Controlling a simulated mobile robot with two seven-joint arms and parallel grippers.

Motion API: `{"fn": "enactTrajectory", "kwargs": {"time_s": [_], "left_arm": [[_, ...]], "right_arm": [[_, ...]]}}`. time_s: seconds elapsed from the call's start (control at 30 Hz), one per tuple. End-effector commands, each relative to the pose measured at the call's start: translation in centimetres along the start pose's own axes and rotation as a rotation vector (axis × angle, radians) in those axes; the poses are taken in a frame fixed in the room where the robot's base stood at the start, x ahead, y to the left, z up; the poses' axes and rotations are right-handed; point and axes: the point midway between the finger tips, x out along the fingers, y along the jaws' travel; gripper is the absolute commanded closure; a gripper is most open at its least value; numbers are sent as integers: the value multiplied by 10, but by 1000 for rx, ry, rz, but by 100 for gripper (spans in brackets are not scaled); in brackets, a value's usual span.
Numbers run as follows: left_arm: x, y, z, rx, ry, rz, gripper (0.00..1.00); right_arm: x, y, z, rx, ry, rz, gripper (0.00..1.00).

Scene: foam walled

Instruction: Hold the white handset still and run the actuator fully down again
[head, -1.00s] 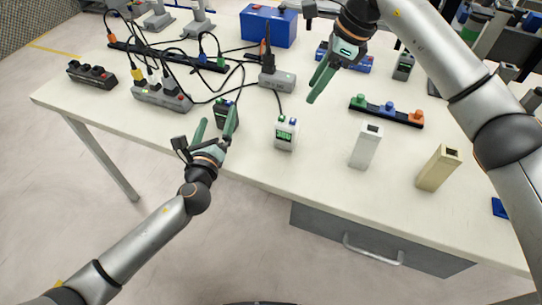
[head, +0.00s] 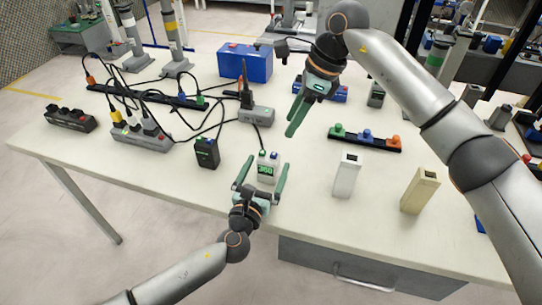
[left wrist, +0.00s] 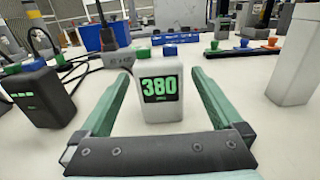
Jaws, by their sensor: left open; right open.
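The white handset (head: 266,172) stands upright near the table's front edge, with a green and a blue button on top. In the left wrist view the handset (left wrist: 160,105) shows a green "380" on its dark screen. My left gripper (head: 266,164) is open, with one finger on each side of the handset; gaps show between fingers and handset. My right gripper (head: 293,112) is open and empty above the table, behind and to the right of the handset. I cannot tell which thing is the actuator; grey columns (head: 172,40) stand at the back left.
A black handset (head: 207,153) stands to the left. A white block (head: 346,176) and a beige block (head: 420,191) stand to the right. A black strip with coloured knobs (head: 365,140) lies behind them. Cables run across the left of the table to the power strips (head: 140,135).

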Motion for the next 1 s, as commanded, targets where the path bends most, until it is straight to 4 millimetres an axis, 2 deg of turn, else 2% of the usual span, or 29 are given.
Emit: {"fn": "enactTrajectory", "kwargs": {"time_s": [0.1, 0.3, 0.73, 1.0], "left_arm": [[20, 0, 1, 0, -1, 0, 0], [39, 0, 0, -1, -1, -1, 0], [46, 0, 0, -2, 0, 0, 0], [46, 0, 0, -2, 0, 0, 29]], "right_arm": [[0, 0, 0, 0, 0, 0, 50], [0, 0, 0, 0, 0, 0, 50], [0, 0, 0, 0, 0, 0, 50], [0, 0, 0, 0, 0, 0, 50]]}}
